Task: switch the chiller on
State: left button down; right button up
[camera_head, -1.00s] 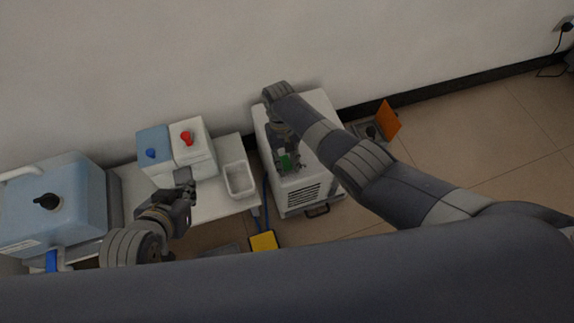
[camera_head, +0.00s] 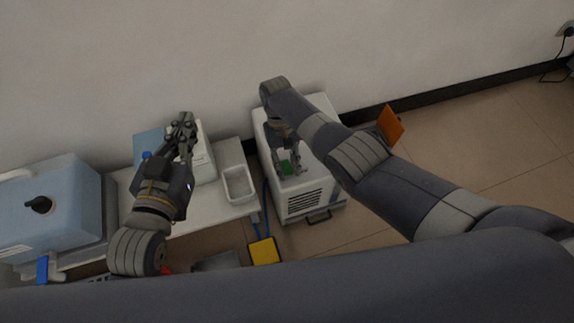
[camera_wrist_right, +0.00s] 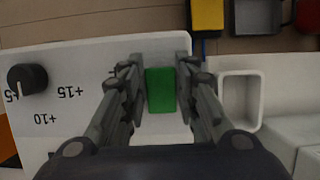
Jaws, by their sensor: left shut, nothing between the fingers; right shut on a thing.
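The chiller (camera_head: 328,108) is a white box with a dark vent grille, standing on the floor against the wall. A green rocker switch (camera_head: 286,167) is on its top; it also shows in the right wrist view (camera_wrist_right: 160,90). My right gripper (camera_head: 290,170) is over the chiller, its fingers shut on the switch from both sides. In the right wrist view a black knob (camera_wrist_right: 27,79) beside +5, +10 and +15 marks is on the same white panel. My left gripper (camera_head: 184,122) is shut and empty, in front of the blue-and-white box and partly hiding it.
A blue-and-white box (camera_head: 203,150) and a white tray (camera_head: 239,184) stand on a white bench left of the chiller. A large blue container (camera_head: 60,200) is further left. A yellow bin (camera_head: 264,251) and an orange panel (camera_head: 391,125) are on the floor.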

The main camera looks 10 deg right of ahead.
aim_at(283, 161)
jog(key=o, duration=1.1)
jog(key=shift+c, duration=0.2)
jog(key=shift+r, duration=0.1)
jog(key=v, duration=1.1)
jog(key=shift+r, duration=0.4)
jog(key=shift+w, duration=0.15)
